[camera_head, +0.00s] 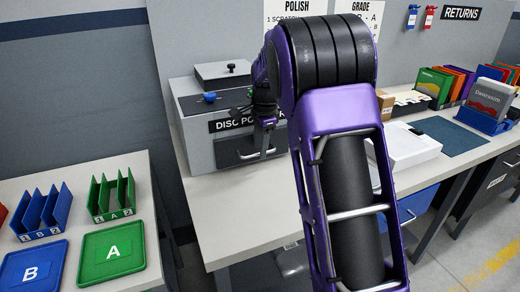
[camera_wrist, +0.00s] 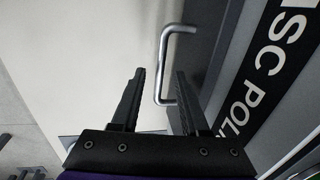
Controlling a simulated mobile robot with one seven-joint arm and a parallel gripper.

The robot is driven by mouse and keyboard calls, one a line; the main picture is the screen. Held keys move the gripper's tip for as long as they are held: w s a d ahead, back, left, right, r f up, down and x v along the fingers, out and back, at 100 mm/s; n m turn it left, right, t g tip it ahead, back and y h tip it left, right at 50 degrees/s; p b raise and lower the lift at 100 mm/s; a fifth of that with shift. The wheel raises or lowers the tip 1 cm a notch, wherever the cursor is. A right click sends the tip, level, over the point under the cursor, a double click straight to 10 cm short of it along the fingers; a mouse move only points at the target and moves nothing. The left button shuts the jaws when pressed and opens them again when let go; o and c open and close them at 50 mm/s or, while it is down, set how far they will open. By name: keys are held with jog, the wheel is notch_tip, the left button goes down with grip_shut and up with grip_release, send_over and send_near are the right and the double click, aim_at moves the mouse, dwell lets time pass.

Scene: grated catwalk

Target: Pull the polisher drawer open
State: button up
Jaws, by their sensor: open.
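The grey disc polisher (camera_head: 196,127) stands on the pale bench. Its dark drawer front (camera_head: 230,151) is low on the near face, under the black label, and looks closed. The drawer's silver bar handle (camera_wrist: 162,66) shows in the wrist view between and beyond my fingertips; in the head view my arm and gripper partly cover it. My gripper (camera_wrist: 161,76) is open, with one finger on each side of the handle bar in the picture. I cannot tell if either finger touches it. In the head view my gripper (camera_head: 265,118) is in front of the polisher's right part.
A white box (camera_head: 408,146) and a blue-grey mat (camera_head: 450,135) lie right of my arm. Colored racks and trays, such as the green tray (camera_head: 112,253), stand on the left table. The bench (camera_head: 225,205) is clear in front of the polisher.

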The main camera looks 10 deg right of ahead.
jog(key=shift+f, duration=0.3)
grip_shut()
dwell(1.3)
